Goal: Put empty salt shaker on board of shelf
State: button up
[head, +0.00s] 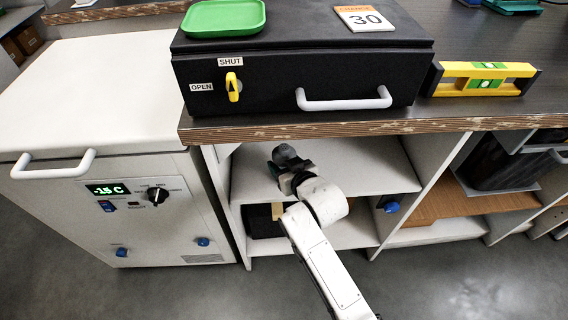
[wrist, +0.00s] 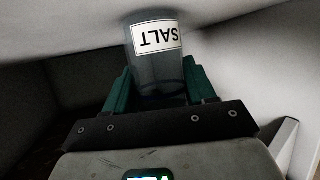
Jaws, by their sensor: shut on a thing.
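The salt shaker (wrist: 155,75) is a grey, see-through cylinder with a white SALT label. The label reads upside down in the wrist view, and no contents can be made out. My gripper (wrist: 157,68) is shut on it, with a green finger on each side. In the head view, the dark shaker (head: 284,153) sits at the end of my arm, over the upper white shelf board (head: 375,176) under the counter. In the wrist view, the shaker's far end is close to a pale surface; I cannot tell whether it touches.
The counter edge (head: 330,130) overhangs the shelf. A black box (head: 300,75) with a white handle stands above. A white freezer (head: 100,110) is at the left. A blue knob (head: 391,206) is on the divider to the right. The board's right part is bare.

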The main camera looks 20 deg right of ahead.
jog(key=o, duration=1.3)
jog(key=shift+f, duration=0.1)
jog(key=shift+o, duration=0.2)
jog(key=shift+s+r, duration=0.1)
jog(key=shift+r, duration=0.1)
jog(key=a+p+v, duration=0.1)
jog(key=p+v, duration=0.1)
jog(key=v, duration=0.9)
jog(key=shift+s+d, duration=0.4)
jog(key=shift+d, duration=0.05)
jog(key=s+d+f+g, duration=0.2)
jog(key=s+g, duration=0.2)
jog(key=s, duration=0.5)
jog(key=s+d+f+m+g+h, duration=0.1)
jog(key=s+d+f+g, duration=0.1)
jog(key=s, duration=0.7)
jog(key=s+d+f+g, duration=0.3)
jog(key=s+g, duration=0.3)
jog(key=s, duration=0.3)
jog(key=shift+s+f, duration=0.25)
jog(key=shift+f, duration=0.45)
